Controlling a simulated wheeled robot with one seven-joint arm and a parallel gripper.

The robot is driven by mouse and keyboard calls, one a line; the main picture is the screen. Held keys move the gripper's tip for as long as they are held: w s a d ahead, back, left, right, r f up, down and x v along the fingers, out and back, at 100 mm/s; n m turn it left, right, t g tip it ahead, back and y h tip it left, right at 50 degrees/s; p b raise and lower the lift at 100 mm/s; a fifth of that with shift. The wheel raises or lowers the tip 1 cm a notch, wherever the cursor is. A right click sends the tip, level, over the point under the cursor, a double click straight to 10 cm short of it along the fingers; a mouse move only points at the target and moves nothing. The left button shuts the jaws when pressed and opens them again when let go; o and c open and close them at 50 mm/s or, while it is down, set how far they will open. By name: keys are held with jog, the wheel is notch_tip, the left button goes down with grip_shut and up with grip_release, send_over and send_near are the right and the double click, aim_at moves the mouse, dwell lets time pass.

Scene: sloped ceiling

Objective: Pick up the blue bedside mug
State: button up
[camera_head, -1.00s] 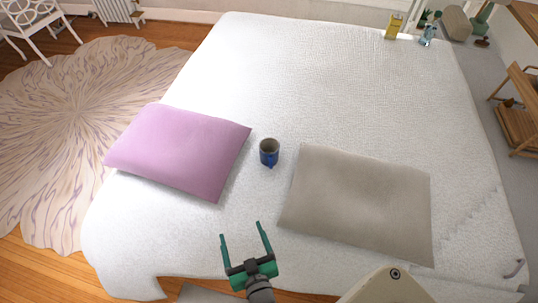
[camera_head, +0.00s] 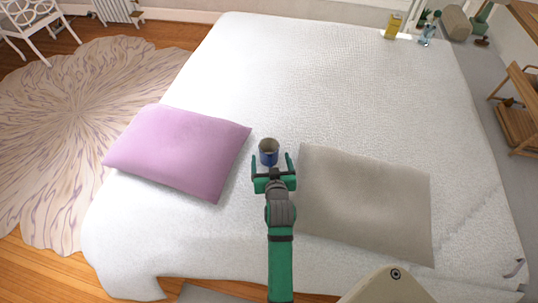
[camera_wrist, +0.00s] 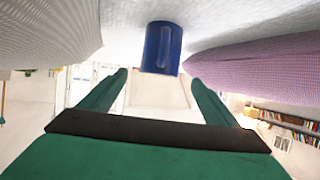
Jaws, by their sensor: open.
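The blue mug (camera_head: 268,154) stands upright on the white bed, between the pink pillow and the grey pillow. My gripper (camera_head: 271,164) is open, with its two green fingers pointing at the mug. In the head view the fingertips are at the mug's near side, one to its left and one to its right. In the wrist view the mug (camera_wrist: 161,48) is ahead, between and just beyond the fingertips (camera_wrist: 158,82), with its handle facing my gripper. Whether the fingers touch the mug cannot be told.
The pink pillow (camera_head: 178,150) lies left of the mug. The grey pillow (camera_head: 365,205) lies close to the right of my gripper. The white bed (camera_head: 310,80) is clear beyond the mug. A yellow item (camera_head: 393,27) stands at the far right end.

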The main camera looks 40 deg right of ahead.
aim_at(268, 142)
jog(key=shift+x, duration=4.1)
jog(key=c, duration=1.4)
